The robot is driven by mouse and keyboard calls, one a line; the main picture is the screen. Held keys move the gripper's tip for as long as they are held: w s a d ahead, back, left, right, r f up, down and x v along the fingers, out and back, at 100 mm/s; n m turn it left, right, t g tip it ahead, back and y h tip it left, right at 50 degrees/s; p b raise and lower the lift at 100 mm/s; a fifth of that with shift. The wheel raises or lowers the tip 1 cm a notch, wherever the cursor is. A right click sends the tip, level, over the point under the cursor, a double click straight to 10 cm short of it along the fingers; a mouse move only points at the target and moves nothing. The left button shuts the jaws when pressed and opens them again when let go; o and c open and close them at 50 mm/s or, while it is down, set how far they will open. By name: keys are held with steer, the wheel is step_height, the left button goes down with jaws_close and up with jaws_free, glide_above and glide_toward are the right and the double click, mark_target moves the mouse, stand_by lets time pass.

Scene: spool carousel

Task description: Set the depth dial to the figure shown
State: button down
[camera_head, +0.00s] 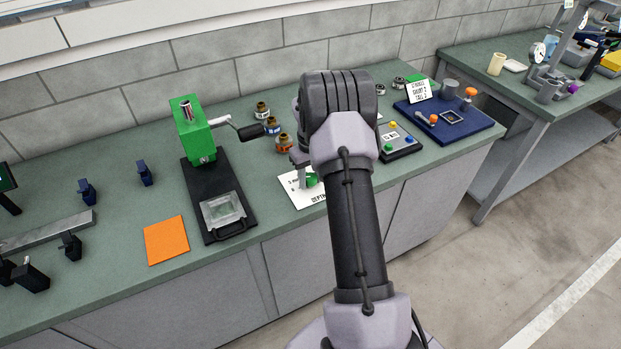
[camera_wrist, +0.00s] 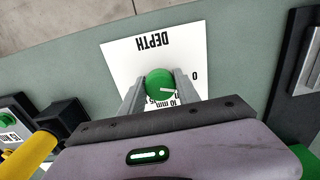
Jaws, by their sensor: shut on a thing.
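The depth dial is a round green knob (camera_wrist: 160,84) with a pale pointer line, on a white card (camera_wrist: 120,58) printed "DEPTH" with figures around the knob. In the wrist view the card reads upside down; a "0" shows at the right and "10 mm" near the jaws. My gripper (camera_wrist: 160,86) is shut on the knob, one finger on each side. In the head view the green knob (camera_head: 312,181) shows beside my gripper (camera_head: 305,180), and my arm hides part of the card (camera_head: 296,190). A small sign (camera_head: 419,90) carries lettering too small to read surely.
A green press with a crank (camera_head: 196,135) stands left on a black base. A button box (camera_head: 398,141) and blue tray (camera_head: 468,128) are at the right. Several small spools (camera_head: 271,125) stand behind the dial.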

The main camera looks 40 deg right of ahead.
steer(key=m, duration=0.5)
steer(key=shift+m+b, duration=0.3)
steer(key=shift+b, duration=0.05)
stand_by(0.3)
steer(key=c, duration=0.9)
jaws_free()
step_height(320, 180, up, 18)
steer(key=p, duration=0.4)
steer(key=shift+f+p, duration=0.25)
steer(key=shift+p, duration=0.1)
